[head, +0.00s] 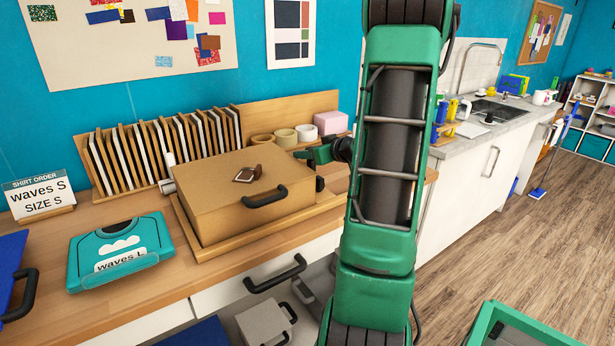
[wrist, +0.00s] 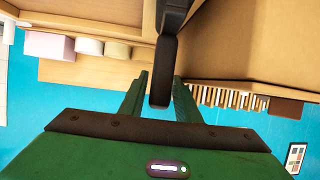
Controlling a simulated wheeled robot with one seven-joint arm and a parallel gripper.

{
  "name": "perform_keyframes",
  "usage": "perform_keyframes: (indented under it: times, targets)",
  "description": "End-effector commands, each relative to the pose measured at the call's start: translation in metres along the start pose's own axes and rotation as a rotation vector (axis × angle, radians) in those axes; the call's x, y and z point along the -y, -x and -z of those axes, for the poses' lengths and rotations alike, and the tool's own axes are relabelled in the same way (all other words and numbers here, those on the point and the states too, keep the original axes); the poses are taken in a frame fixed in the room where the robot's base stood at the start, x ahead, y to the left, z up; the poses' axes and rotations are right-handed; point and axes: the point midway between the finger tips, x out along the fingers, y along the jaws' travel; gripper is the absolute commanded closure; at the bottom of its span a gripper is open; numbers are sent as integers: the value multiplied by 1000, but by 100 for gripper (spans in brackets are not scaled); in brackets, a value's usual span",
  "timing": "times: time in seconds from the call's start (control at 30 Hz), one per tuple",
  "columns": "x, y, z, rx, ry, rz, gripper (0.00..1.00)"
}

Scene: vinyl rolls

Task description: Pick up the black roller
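My gripper (head: 316,154) reaches in at the right end of the wooden box, partly screened by my green arm. In the wrist view its two green fingers (wrist: 160,85) are apart. A black bar-like part (wrist: 164,65) runs between them from the top of the picture; it looks close to the right finger, and I cannot tell whether it touches. I cannot tell whether this is the black roller or a handle. In the head view a small black part (head: 320,184) shows at the box's right side. No clearly recognisable black roller is in sight.
The wooden box (head: 225,200) stands on the worktop with a black front handle (head: 265,197). Behind it are a rack of upright panels (head: 150,150), several pale rolls (head: 285,138) and a pink block (head: 331,123). A teal case (head: 120,250) lies at left. Floor (head: 500,240) is open at right.

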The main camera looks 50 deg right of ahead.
Motion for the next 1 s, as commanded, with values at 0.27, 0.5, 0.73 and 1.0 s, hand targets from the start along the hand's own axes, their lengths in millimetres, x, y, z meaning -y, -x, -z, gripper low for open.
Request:
perform_keyframes:
  times: [0.27, 0.5, 0.73, 1.0]
  targets:
    - [0, -16, 0, -1, -1, 0, 70]
    - [0, -15, 0, -1, -1, 0, 100]
    - [0, -15, 1, -1, 0, 0, 100]
    - [1, -5, 26, -5, 6, 0, 100]
